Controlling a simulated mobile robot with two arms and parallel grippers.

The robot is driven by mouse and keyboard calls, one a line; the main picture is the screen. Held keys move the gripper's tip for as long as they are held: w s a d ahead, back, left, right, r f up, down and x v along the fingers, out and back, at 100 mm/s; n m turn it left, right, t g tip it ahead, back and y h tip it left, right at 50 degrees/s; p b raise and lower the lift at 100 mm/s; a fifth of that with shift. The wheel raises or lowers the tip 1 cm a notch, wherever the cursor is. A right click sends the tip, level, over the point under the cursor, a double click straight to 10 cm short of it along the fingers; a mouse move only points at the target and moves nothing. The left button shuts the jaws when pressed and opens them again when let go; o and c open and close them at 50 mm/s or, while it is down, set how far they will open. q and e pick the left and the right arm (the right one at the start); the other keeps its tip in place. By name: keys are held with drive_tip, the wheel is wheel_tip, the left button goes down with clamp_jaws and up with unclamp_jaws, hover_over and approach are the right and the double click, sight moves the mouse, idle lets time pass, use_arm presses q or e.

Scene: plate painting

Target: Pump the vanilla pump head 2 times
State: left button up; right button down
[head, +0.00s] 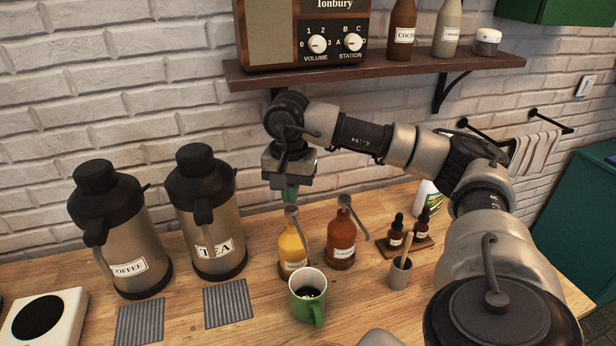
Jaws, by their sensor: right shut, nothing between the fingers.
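A yellow syrup bottle (293,250) with a grey pump head (291,212) stands upright on the wooden counter; its label is too small to read, but its colour fits vanilla. A brown syrup bottle (341,240) with a similar pump stands just right of it. My right gripper (290,194) points down over the yellow bottle's pump, shut and empty. Its fingertips are right at or just above the pump top; I cannot tell whether they touch. A green mug (308,304) with dark contents stands in front of the yellow bottle. My left gripper is out of view.
Coffee (137,240) and tea (205,222) flasks stand on the left, with ribbed drip mats (228,303) before them. On the right are dropper bottles on a small tray (416,243) and a cup with a stirrer (400,275). A shelf (400,70) hangs above.

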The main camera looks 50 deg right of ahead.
sight(292, 209)
drive_tip(key=shift+f, duration=0.1)
idle(0.3)
drive_tip(key=shift+f+b, duration=1.55)
drive_tip(key=shift+f, duration=0.25)
drive_tip(key=shift+r, duration=0.15)
drive_tip(key=shift+r+p, duration=1.25)
drive_tip(key=shift+r, duration=0.5)
wheel_tip(292, 209, up, 6)
drive_tip(key=p, duration=0.4)
